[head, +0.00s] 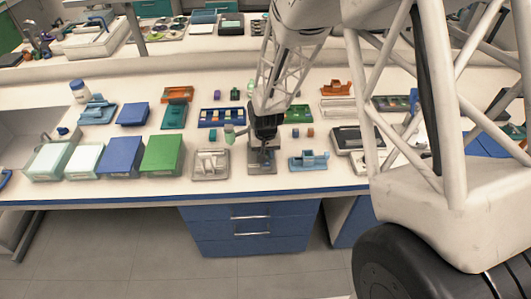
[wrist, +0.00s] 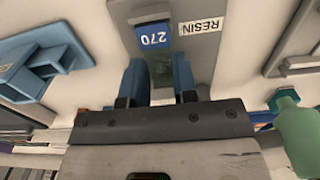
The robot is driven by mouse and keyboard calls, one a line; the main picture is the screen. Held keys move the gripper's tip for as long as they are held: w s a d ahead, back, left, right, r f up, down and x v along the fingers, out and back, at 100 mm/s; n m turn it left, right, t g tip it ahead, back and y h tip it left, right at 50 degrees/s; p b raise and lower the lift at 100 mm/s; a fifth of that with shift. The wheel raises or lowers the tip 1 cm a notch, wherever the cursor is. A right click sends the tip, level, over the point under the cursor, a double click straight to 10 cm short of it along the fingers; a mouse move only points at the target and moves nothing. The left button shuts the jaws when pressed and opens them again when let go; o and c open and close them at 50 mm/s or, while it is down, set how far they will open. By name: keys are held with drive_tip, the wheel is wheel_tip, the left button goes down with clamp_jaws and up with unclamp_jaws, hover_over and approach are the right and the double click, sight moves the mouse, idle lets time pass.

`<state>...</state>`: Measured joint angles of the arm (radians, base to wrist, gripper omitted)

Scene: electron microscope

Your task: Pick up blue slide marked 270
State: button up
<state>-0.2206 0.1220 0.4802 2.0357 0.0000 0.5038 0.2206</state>
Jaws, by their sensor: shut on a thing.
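The blue slide marked 270 (wrist: 153,36) shows in the wrist view, its blue label end lying on a grey holder (wrist: 203,62). A white label reading RESIN is beside it on the holder. My gripper (wrist: 160,80) has its two blue fingers on either side of the slide's lower part, shut on it; a dark greenish patch shows between the fingers. The fingers hide part of the slide. In the head view my gripper (head: 263,146) points down over the grey holder (head: 262,168) near the front of the bench; the slide is too small to make out there.
A blue stand (head: 309,161) is close on the right and a pale grey stand (head: 210,165) close on the left. A green bottle (wrist: 298,125) is near my gripper. Green, blue and pale boxes (head: 162,154) line the bench's front left. Several racks stand behind.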

drive_tip(key=shift+r, duration=0.1)
drive_tip(key=shift+r, duration=2.4)
